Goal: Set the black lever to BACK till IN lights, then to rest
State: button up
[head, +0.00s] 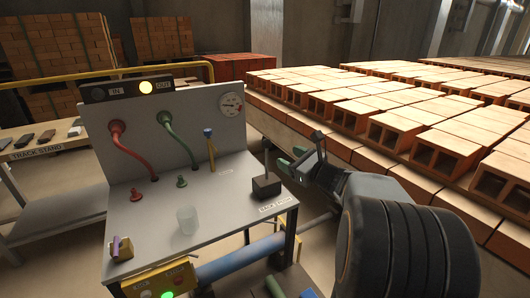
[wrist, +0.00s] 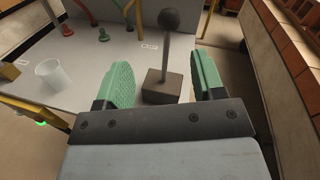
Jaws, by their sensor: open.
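The black lever (head: 266,158) stands on a dark block at the right side of the grey bench, its round knob up. It looks close to upright in the head view. In the wrist view the lever (wrist: 167,50) shows between and beyond the green finger pads. My gripper (head: 291,159) is open and empty, just right of the lever. In the wrist view my gripper (wrist: 163,82) has its pads well apart, and I see no contact. On the lamp panel (head: 125,88) the lamp beside IN is dark and the lamp beside OUT glows yellow.
A control box (head: 160,280) is at the front. Rows of hollow bricks (head: 440,150) lie close on the right.

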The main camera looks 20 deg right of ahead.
aim_at(264, 142)
jog(key=shift+m, duration=0.3)
jog(key=x, duration=0.9)
jog(key=d+x, duration=0.1)
jog(key=x, duration=0.3)
jog(key=shift+w+r, duration=0.1)
jog(key=shift+w, duration=0.35)
